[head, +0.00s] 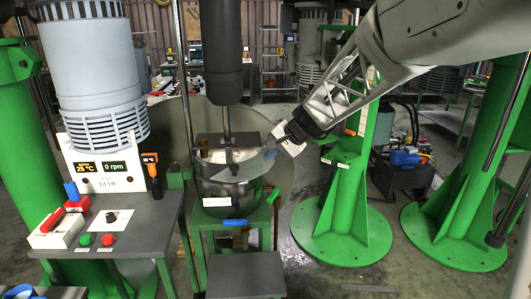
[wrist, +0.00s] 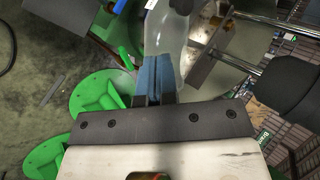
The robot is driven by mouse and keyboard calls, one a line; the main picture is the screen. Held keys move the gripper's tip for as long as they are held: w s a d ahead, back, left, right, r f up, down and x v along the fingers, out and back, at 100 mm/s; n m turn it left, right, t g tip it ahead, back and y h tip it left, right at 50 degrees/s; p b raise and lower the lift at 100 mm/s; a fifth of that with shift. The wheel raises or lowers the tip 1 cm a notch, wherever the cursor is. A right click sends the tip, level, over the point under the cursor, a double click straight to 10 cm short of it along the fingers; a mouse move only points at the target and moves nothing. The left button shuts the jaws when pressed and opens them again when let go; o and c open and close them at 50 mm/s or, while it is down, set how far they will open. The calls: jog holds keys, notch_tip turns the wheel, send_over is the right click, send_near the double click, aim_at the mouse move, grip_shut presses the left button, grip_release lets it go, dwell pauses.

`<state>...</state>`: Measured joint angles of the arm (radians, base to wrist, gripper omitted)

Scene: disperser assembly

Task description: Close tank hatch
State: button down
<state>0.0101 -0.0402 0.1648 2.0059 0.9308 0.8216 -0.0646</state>
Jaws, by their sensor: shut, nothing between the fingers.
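The steel tank (head: 228,190) stands on a green stand in the middle of the head view, with a mixer shaft running down into it. A clear hatch (head: 258,166) is at the right side of the tank's top; its exact angle is hard to tell. In the wrist view the clear hatch (wrist: 165,30) lies just beyond the fingertips. My gripper (head: 272,150) reaches in from the upper right to the hatch. In the wrist view my gripper (wrist: 156,72) has its blue fingers together, with nothing held. Whether the fingertips touch the hatch cannot be told.
A dark vertical mixer column (head: 223,50) hangs above the tank. A control table (head: 130,235) with buttons and a display stands at the left. Green pillars (head: 340,215) stand at the right, with open floor between the nearest one and the tank stand.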

aim_at(232, 165)
jog(key=x, duration=0.3)
jog(key=a+r+x, duration=0.1)
jog(key=x, duration=0.7)
jog(key=shift+w+a+r, duration=0.1)
jog(key=shift+w+a, duration=0.1)
jog(key=shift+w, duration=0.25)
jog(key=shift+w+a, duration=0.15)
jog(key=shift+a, duration=0.1)
jog(key=shift+a, duration=0.1)
jog(key=shift+w+a+m+t+h, duration=0.35)
jog(key=shift+a+m+t, duration=0.1)
jog(key=shift+a+m, duration=0.3)
jog(key=shift+w+a+m+t+h, duration=0.35)
jog(key=shift+a+m+t, duration=0.1)
jog(key=shift+a+m, duration=0.3)
jog(key=shift+w+a, duration=0.4)
jog(key=shift+a, duration=0.2)
jog(key=shift+w+a, duration=0.4)
jog(key=shift+a, duration=0.2)
jog(key=w+a+m, duration=0.1)
jog(key=w+a, duration=0.8)
jog(key=w, duration=0.4)
jog(key=shift+a+r+t+h, duration=0.15)
jog(key=shift+a+t+h, duration=0.15)
jog(key=shift+h, duration=0.1)
